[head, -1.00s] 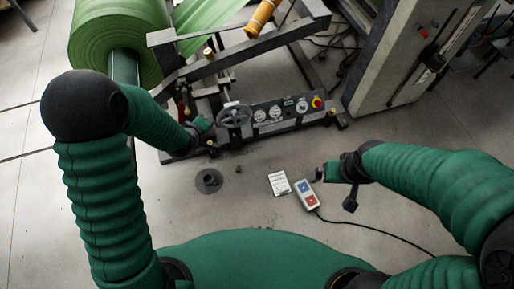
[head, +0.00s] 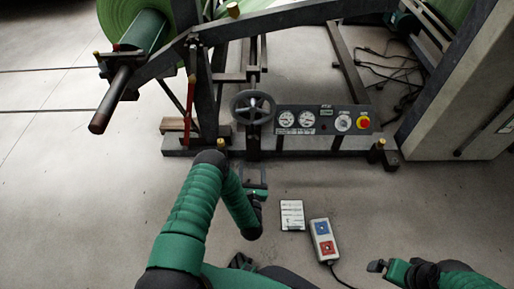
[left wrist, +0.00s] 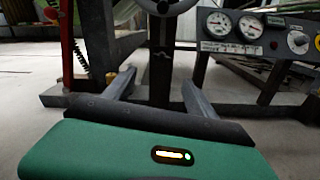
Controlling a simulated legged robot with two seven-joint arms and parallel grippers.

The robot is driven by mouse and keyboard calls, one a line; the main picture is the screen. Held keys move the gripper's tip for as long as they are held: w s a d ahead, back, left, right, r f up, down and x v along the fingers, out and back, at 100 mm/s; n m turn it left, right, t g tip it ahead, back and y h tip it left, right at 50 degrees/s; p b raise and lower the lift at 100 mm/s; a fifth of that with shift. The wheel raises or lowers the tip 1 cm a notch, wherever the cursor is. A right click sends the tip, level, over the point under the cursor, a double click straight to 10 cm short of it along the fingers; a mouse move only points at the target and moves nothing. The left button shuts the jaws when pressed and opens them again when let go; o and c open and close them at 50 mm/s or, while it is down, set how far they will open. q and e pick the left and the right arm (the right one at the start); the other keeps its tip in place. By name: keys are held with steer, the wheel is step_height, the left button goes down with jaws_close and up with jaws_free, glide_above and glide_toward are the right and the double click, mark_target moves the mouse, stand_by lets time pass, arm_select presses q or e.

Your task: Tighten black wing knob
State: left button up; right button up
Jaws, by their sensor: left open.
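I cannot clearly pick out the black wing knob in either view. A dark grey handwheel (head: 252,107) stands upright on the machine frame, left of the gauge panel (head: 322,120). My left gripper (head: 256,178) is low in front of the post under this wheel. In the left wrist view its two fingers (left wrist: 160,91) are spread, with nothing between them, and the dark post (left wrist: 161,65) stands beyond. The wheel's lower rim (left wrist: 165,6) shows above. My right gripper (head: 376,266) is at the lower right, apart from the machine; its jaw gap is not clear.
A grey control pendant (head: 322,240) with blue and red buttons and a white label card (head: 292,215) lie on the floor between my arms. The panel has a red knob (head: 363,123). A shaft (head: 110,100) juts out at left. A tall cabinet (head: 460,95) stands at right.

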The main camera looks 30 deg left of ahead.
arm_select(q)
steer(key=b+x, duration=0.7)
steer(key=x, duration=0.6)
steer(key=shift+w+d, duration=0.2)
steer(key=shift+r, duration=0.1)
steer(key=shift+c, duration=0.4)
steer(key=c, duration=1.3)
